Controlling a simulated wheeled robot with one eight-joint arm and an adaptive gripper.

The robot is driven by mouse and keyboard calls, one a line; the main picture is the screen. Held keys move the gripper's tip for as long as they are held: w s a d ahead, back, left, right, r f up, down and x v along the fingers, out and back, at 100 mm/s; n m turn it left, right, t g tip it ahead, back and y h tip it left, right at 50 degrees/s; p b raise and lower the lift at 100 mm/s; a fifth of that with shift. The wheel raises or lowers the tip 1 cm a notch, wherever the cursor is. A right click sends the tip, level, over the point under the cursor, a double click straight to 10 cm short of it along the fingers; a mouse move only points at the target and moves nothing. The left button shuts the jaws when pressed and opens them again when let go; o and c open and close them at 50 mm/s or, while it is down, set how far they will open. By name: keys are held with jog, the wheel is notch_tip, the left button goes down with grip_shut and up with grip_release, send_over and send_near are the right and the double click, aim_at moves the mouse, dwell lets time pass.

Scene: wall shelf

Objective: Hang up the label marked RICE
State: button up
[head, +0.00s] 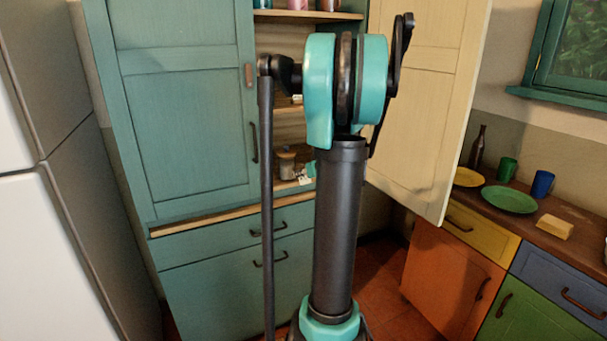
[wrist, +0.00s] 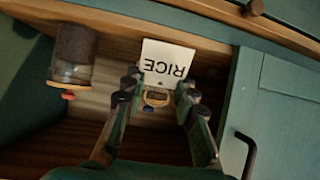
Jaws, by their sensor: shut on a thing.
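The white label marked RICE (wrist: 166,60) shows upside down in the wrist view, just beyond my fingertips. My gripper (wrist: 160,86) is shut on the label at its edge nearest me. A small tan ring (wrist: 157,98) shows between the fingers; I cannot tell whether it belongs to the label. In the head view my arm hides most of the gripper, and a small white patch near the lower shelf (head: 303,180) may be the label. No hook for the label can be made out.
A jar (wrist: 74,55) stands on the wooden shelf to the left in the wrist view; it also shows in the head view (head: 286,163). The teal cabinet door (head: 185,110) is on the left and the cream door (head: 425,100) stands open on the right.

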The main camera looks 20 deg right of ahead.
aim_at(291, 170)
jog(key=shift+w, duration=0.15)
jog(key=shift+w+a, duration=0.2)
jog(key=shift+w, duration=1.75)
jog(key=shift+w+f, duration=0.1)
jog(key=shift+w+a, duration=0.1)
jog(key=shift+w, duration=0.4)
jog(key=shift+w, duration=0.25)
jog(key=shift+w, duration=0.2)
jog(key=shift+w+a+f, duration=0.1)
jog(key=shift+w+f, duration=0.25)
jog(key=shift+f, duration=0.25)
jog(key=o, duration=0.8)
